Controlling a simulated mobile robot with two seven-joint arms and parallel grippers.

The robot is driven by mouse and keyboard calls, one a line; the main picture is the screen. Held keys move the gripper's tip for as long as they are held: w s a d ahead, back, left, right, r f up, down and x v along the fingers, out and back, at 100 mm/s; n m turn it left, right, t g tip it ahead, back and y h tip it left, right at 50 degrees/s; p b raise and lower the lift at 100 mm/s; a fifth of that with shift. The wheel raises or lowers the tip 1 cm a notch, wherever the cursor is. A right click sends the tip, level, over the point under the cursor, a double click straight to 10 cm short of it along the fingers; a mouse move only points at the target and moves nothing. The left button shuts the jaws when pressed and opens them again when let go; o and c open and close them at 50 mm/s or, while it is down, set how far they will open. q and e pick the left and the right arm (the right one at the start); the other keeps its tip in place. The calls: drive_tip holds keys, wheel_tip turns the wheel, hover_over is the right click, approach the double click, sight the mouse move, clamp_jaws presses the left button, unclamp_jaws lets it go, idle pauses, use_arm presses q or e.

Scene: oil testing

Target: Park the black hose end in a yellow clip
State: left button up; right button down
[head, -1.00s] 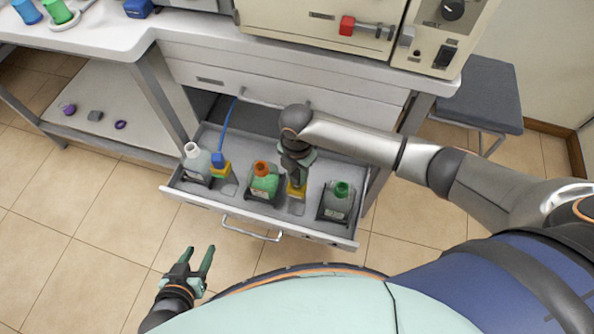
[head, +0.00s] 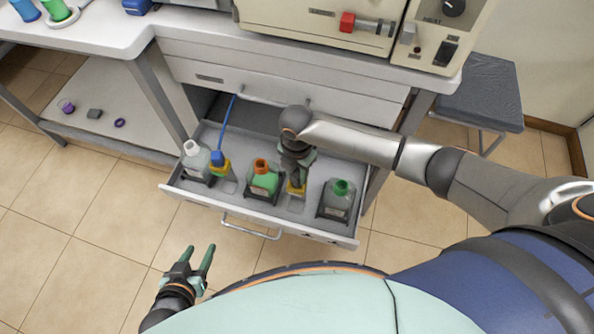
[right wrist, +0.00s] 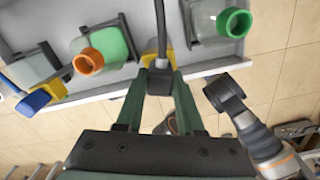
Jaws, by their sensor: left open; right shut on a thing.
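My right gripper (head: 297,172) is over the open drawer, shut on the black hose end. In the right wrist view, the black hose (right wrist: 161,30) runs down between the green fingers (right wrist: 158,80) to a yellow clip (right wrist: 158,68). The hose end is at the clip, but the fingers partly hide how far it sits in it. The same clip (head: 297,188) shows just below the gripper in the head view. A second yellow clip (head: 221,168) at the left holds the end of a blue hose (head: 228,122). My left gripper (head: 198,253) is open and empty, in front of the drawer.
The drawer (head: 200,200) also holds a white-capped bottle (head: 196,162), an orange-capped green bottle (head: 264,180) and a green-capped bottle (head: 338,203), in black holders. Its handle (head: 250,230) juts forward. A stool (head: 482,92) stands at right; floor in front is clear.

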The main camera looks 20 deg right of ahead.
use_arm(q)
drive_tip(key=shift+f+b, duration=0.4)
use_arm(e)
drive_tip(key=shift+f, duration=0.85)
drive_tip(key=shift+c, duration=2.2)
unclamp_jaws()
drive_tip(key=shift+r, duration=0.4)
wheel_tip(320, 180, up, 5)
drive_tip(key=shift+r+p, duration=0.1)
drive_tip(key=shift+p, duration=0.7)
use_arm(q)
drive_tip(key=shift+s+a+r+p, duration=0.4)
drive_tip(key=shift+a+r+p, duration=0.15)
drive_tip(key=shift+r, duration=0.2)
use_arm(e)
wheel_tip(320, 180, up, 7)
drive_tip(key=shift+f, duration=0.2)
drive_tip(key=shift+a, duration=0.1)
